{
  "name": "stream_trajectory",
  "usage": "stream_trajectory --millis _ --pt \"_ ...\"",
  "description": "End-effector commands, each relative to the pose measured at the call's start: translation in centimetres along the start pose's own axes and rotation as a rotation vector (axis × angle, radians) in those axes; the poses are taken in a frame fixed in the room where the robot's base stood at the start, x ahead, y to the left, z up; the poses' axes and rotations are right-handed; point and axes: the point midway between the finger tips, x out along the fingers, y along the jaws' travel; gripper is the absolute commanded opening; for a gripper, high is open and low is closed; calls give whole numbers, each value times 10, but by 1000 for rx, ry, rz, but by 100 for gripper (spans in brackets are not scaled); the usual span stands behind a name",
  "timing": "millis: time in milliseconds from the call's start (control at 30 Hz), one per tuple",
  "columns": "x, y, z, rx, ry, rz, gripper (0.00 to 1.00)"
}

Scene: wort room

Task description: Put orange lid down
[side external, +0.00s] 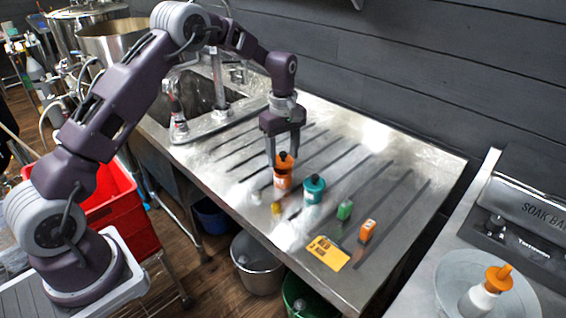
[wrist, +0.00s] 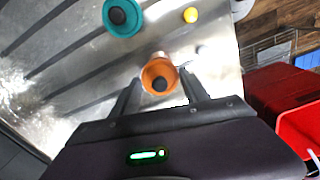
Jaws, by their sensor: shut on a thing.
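The orange lid (side external: 284,162), with a dark knob on top, is between the two fingers of my gripper (side external: 283,154). An orange jar body (side external: 282,180) shows directly below it on the steel drainboard. I cannot tell whether the lid touches the jar. In the wrist view the orange lid (wrist: 158,76) with its dark centre sits between my fingertips (wrist: 160,77), and part of the orange below is covered by it. A teal jar with a dark knob (side external: 313,189) stands just to the right; it also shows in the wrist view (wrist: 122,17).
A green bottle (side external: 344,210), an orange block-like item (side external: 367,230) and a yellow tag (side external: 327,252) lie to the right. A small yellow item (side external: 276,208) is near the front edge. The sink (side external: 205,90) is behind left. The drainboard's back right is clear.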

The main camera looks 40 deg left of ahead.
Motion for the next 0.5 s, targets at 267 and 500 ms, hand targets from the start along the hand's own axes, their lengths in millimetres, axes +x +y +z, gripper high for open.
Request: stream_trajectory --millis 267,500 --pt "-63 1 2 2 1 3 15" --pt "-54 -14 69 11 -4 -4 15"
